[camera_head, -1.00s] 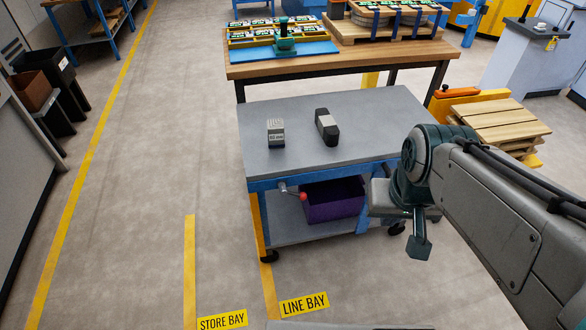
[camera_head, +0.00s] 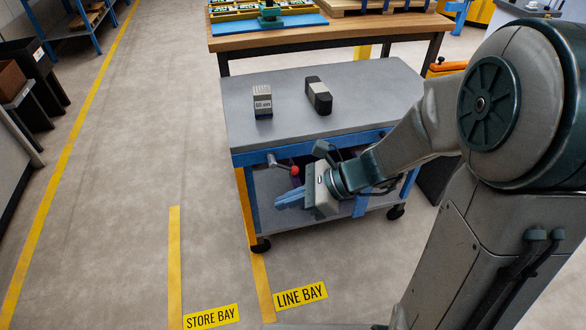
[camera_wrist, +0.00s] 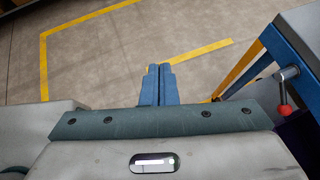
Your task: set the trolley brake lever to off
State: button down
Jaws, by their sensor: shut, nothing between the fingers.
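The trolley (camera_head: 340,136) has a grey top and a blue frame. Its brake lever (camera_head: 280,163) is a short metal rod with a red ball knob (camera_head: 294,170), on the front edge below the top, pointing to the right and slightly down. In the wrist view the red knob (camera_wrist: 285,111) shows at the right edge, beside the trolley frame. My gripper (camera_head: 280,201) is just in front of the trolley, below and in front of the lever, pointing left. Its blue fingers (camera_wrist: 159,72) are shut and empty, apart from the knob.
Floor labels STORE BAY (camera_head: 212,316) and LINE BAY (camera_head: 300,296) lie in front.

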jog(key=w+d+f+m+t+b, duration=0.2)
jog(key=w+f+m+t+b, duration=0.3)
jog(key=w+f+m, duration=0.3)
jog(key=w+d+f+m+t+b, duration=0.1)
jog(key=w+f+m+t+b, duration=0.4)
jog(key=f+m, duration=0.8)
jog(key=w+m, duration=0.2)
jog(key=w, duration=0.1)
jog(key=shift+w+d+t, duration=0.15)
jog(key=shift+d+t, duration=0.25)
jog(key=shift+b, duration=0.3)
jog(key=b+x, duration=0.3)
jog(key=x, duration=0.7)
jog(key=shift+w+d+r, duration=0.25)
jog(key=shift+w+d, duration=0.05)
jog(key=shift+d, duration=0.25)
jog(key=shift+w+d+r, duration=0.2)
jog(key=shift+w+d, duration=0.15)
jog(key=shift+d, duration=0.25)
jog(key=shift+w+d+r, duration=0.25)
jog(key=shift+w+d, duration=0.05)
jog(key=shift+d, duration=0.25)
jog(key=shift+d, duration=0.1)
